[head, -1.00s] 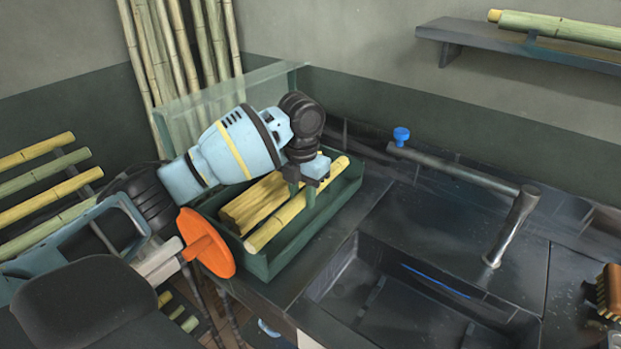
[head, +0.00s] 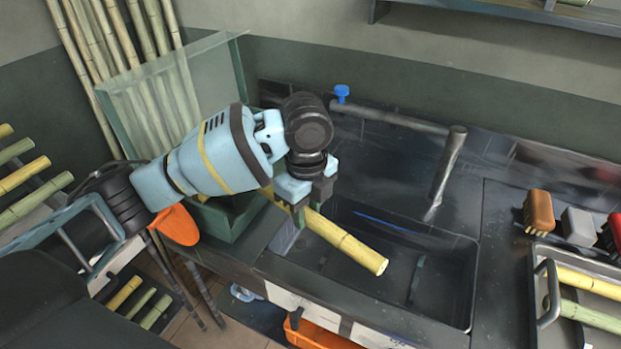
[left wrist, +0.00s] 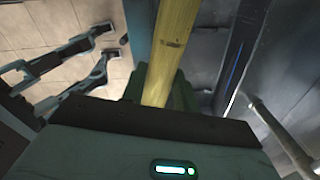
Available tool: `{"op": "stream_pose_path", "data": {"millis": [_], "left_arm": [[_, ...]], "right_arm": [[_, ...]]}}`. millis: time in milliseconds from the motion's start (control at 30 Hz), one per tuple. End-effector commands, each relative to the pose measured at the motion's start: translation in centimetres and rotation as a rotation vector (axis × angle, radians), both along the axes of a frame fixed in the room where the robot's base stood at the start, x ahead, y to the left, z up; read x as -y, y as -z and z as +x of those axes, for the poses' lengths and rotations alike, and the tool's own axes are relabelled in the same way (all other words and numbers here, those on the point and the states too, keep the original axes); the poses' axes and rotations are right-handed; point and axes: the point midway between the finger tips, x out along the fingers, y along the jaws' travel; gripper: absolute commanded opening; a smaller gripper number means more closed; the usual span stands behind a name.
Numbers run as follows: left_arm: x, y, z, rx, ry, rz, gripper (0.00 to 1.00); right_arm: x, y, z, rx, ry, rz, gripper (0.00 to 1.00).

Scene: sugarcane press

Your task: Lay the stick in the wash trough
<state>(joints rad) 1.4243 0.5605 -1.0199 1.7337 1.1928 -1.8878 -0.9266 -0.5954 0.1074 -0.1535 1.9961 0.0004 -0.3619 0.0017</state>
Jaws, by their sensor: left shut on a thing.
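My left gripper (head: 304,200) is shut on a yellow cane stick (head: 347,244). In the head view the stick slants down to the right, its cut end hanging over the left part of the dark wash trough (head: 456,296). It looks held above the trough, not lying in it. In the left wrist view the stick (left wrist: 164,45) runs up from between the fingers (left wrist: 160,95). My right gripper is not in view.
A tap (head: 445,175) with a blue knob stands behind the trough. A green crate (head: 226,222) is to the left, largely hidden by my arm. On the right are brushes (head: 538,211) and a tray (head: 540,262) holding sticks. An orange bin (head: 318,335) sits below the counter.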

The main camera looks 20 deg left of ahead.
Motion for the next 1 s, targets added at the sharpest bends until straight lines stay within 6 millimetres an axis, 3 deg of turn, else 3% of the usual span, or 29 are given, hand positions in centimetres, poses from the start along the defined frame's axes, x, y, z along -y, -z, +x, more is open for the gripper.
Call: {"op": "stream_pose_path", "data": {"millis": [300, 633, 867, 1000], "left_arm": [[2.7, 0.0, -3.4, 0.002, -0.465, -0.003, 0.00], [4.2, 0.2, -7.2, 0.001, -0.965, -0.005, 0.00], [3.5, 0.6, -9.7, -0.002, -1.347, -0.006, 0.00], [1.4, 1.1, -10.9, -0.004, -1.601, -0.003, 0.00]], "right_arm": [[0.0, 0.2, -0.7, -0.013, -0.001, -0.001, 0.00], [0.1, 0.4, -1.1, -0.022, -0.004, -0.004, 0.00], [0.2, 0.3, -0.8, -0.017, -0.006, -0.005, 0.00], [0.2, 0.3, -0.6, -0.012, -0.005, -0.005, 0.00]]}}
